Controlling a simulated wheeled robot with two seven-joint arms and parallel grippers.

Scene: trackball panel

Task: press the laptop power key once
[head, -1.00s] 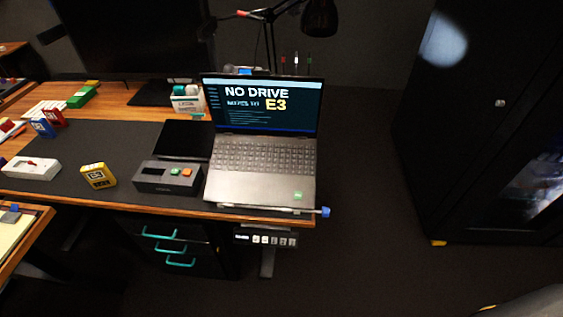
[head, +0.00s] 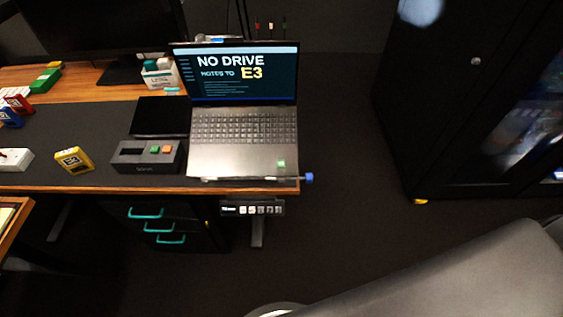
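The open laptop (head: 243,160) stands at the right end of the desk. Its lit screen (head: 232,85) reads "NO DRIVE", "NOTES TO" and "E3". The keyboard (head: 244,126) faces up and nothing covers it. The power key is too small to tell apart from the other keys. A green mark shows at the front right of the palm rest. Neither of my grippers is in view.
A black box with green and orange buttons (head: 145,163) and a yellow E3 block (head: 75,160) sit left of the laptop. A blue-tipped rod (head: 309,178) sticks out past the desk's right edge. A dark cabinet (head: 400,110) stands right, with open floor between.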

